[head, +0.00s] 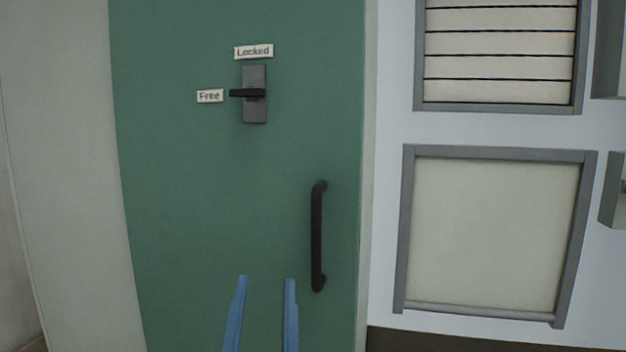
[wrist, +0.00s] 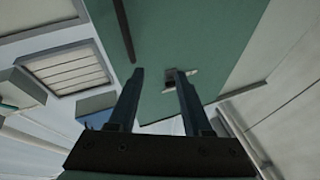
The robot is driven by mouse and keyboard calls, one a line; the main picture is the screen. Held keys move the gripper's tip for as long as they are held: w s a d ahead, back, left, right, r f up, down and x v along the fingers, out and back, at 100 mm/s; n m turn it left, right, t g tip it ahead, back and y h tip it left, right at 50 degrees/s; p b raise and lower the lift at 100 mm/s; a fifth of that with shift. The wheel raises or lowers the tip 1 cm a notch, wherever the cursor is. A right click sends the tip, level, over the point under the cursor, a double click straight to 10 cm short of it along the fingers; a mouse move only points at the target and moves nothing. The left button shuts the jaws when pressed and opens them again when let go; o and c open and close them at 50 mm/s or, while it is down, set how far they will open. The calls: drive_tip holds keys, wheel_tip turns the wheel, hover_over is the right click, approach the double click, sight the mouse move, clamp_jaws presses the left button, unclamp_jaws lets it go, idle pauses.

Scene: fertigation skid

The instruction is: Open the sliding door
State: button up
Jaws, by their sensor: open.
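The green sliding door (head: 200,200) fills the middle left of the head view and looks closed against the pale frame at its right edge. A black vertical bar handle (head: 317,238) is on its right side. Higher up, a dark latch lever (head: 247,93) on a grey plate lies horizontal, pointing left at the "Free" label (head: 210,96). A "Locked" label (head: 254,51) is above the plate. My gripper (head: 266,278), with blue fingers, is open and empty, to the lower left of the bar handle. In the wrist view the door (wrist: 185,45) shows beyond the fingers.
Right of the door, a white wall holds a grey-framed blank panel (head: 490,230) and a slatted panel (head: 498,55) above it. Grey boxes (head: 613,195) stick out at the far right edge. A pale plain wall (head: 60,170) is left of the door.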

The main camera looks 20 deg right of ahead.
drive_tip(key=w+d+r+g+p, duration=0.1)
drive_tip(key=r+p, duration=0.1)
drive_tip(key=p, duration=0.3)
drive_tip(key=g+p, duration=0.4)
drive_tip(key=p, duration=1.3)
approach(316, 241)
drive_tip(key=shift+h, duration=0.4)
drive_tip(key=p+x, duration=0.1)
drive_tip(key=x, duration=0.4)
drive_tip(key=p+x, duration=0.1)
drive_tip(key=x, duration=0.4)
drive_tip(key=shift+w+a+p, duration=0.1)
drive_tip(key=shift+w+p, duration=0.3)
clamp_jaws()
drive_tip(key=shift+f, duration=0.1)
